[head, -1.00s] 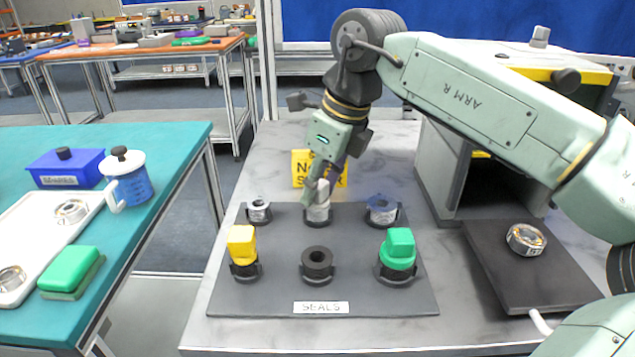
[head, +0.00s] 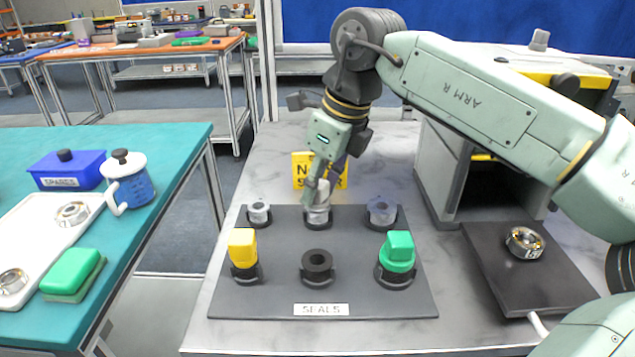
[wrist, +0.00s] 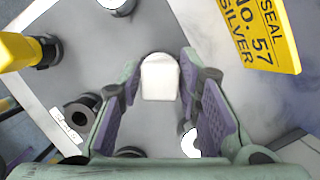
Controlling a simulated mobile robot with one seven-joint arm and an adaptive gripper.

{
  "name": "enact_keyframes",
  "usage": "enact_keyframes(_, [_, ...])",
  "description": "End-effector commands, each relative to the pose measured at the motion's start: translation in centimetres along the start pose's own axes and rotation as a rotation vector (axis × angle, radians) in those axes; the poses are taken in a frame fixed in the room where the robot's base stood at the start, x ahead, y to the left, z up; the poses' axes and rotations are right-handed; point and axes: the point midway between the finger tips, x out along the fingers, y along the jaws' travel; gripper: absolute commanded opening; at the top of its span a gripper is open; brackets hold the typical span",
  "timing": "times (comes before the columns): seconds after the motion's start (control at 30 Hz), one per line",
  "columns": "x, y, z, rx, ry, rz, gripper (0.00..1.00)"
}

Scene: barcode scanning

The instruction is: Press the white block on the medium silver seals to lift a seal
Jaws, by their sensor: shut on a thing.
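My gripper (head: 319,188) is shut on the white block (wrist: 160,80), which sits between its fingers in the wrist view. In the head view the block is over the middle silver seal stack (head: 318,217) in the back row of the dark seals board (head: 350,295). The block looks to be at the top of that stack; whether it touches cannot be told, and the seals under it are hidden in the wrist view. Another silver stack (head: 258,212) stands to the left, and one (head: 382,212) to the right.
The front row holds a yellow block (head: 243,247), a black ring stack (head: 317,262) and a green block (head: 399,247). A yellow sign (wrist: 262,30) stands behind the board. A grey cabinet (head: 440,165) and a dark plate (head: 530,280) with a metal bearing (head: 524,243) are at right.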

Motion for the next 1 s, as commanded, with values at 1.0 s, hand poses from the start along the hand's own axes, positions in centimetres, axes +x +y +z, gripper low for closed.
enact_keyframes(1.0, [-6.0,0.0,1.9,0.000,-0.004,-0.003,0.00])
